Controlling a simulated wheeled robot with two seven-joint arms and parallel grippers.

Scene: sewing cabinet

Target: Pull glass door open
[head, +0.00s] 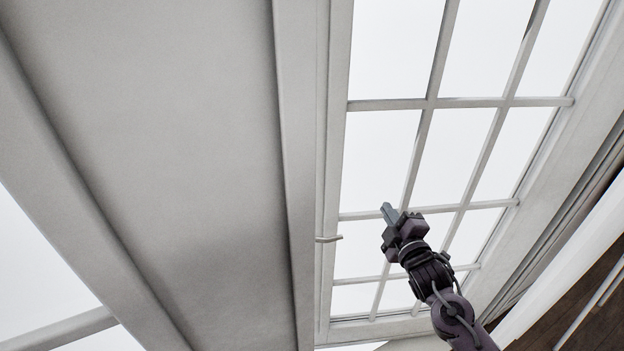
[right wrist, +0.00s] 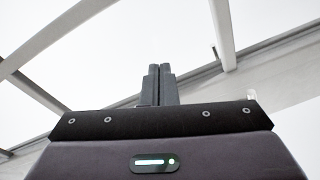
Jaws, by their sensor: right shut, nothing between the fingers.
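The glass door (head: 338,105) has a white frame with white bars across bright panes, and fills the right half of the head view. A small grey handle (head: 328,239) sticks out at the left edge of its frame. My right gripper (head: 387,210) is in front of the panes, to the right of the handle and apart from it. Its fingers are shut and empty. In the right wrist view the fingers (right wrist: 160,72) are together, with white bars and bright glass beyond. My left gripper is not in view.
A wide pale grey panel (head: 190,150) stands left of the glass door. A white sill (head: 560,270) runs along the lower right, with a dark wood floor (head: 585,315) beyond it. The space between my right gripper and the handle looks clear.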

